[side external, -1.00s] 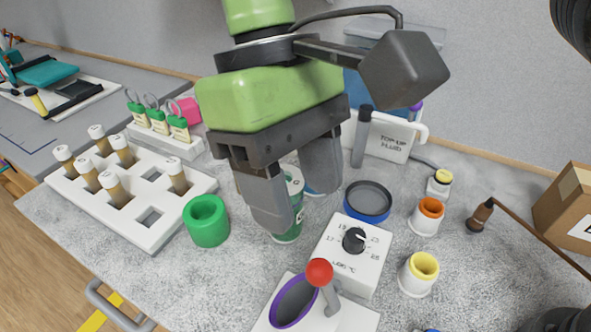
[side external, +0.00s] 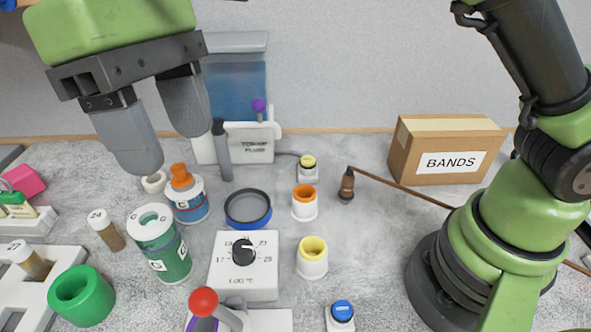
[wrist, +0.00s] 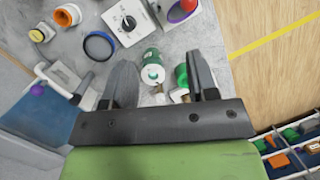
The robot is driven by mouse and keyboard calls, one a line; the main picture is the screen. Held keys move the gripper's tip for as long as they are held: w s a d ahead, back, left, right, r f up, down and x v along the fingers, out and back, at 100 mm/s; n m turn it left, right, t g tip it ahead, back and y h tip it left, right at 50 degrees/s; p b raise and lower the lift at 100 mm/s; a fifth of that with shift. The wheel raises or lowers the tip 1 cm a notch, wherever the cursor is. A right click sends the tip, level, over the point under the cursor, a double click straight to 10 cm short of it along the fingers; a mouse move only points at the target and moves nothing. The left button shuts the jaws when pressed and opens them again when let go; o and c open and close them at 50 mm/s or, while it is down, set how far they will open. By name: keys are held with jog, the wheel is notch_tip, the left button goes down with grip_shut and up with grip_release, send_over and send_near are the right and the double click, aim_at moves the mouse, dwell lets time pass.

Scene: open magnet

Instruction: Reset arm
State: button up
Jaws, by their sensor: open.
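My gripper (side external: 166,150) is open and empty, raised above the bench at the upper left of the side view. Its two grey fingers hang downward, well apart. In the wrist view the fingers (wrist: 160,62) spread on either side of the green and white can (wrist: 152,72), which lies beyond them. The can also stands in the side view (side external: 172,262), apart from the fingers. A capped vial (side external: 106,230) leans on the bench left of the can, outside the white rack (side external: 38,300).
A green cup (side external: 82,296), a blue-rimmed dish (side external: 248,208), a dial box (side external: 244,275) and a red-knobbed lever (side external: 204,301) crowd the front. A bottle with an orange cap (side external: 188,197) stands near my gripper. A cardboard box (side external: 445,150) sits at the back right.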

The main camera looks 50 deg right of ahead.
jog(key=s+d+r+m+t+y, duration=0.1)
jog(key=s+d+r+m+t, duration=0.15)
jog(key=d, duration=0.65)
jog(key=s+d+r+m+t+y, duration=0.1)
jog(key=s+d+r+m+t, duration=0.2)
jog(key=d, duration=0.6)
jog(key=s+d+f+m+t, duration=0.2)
jog(key=s+d+m+t, duration=0.1)
jog(key=s+d+t, duration=0.1)
jog(key=shift+s+d+f+m+t, duration=0.3)
jog(key=shift+s+d, duration=0.2)
jog(key=shift+s, duration=0.25)
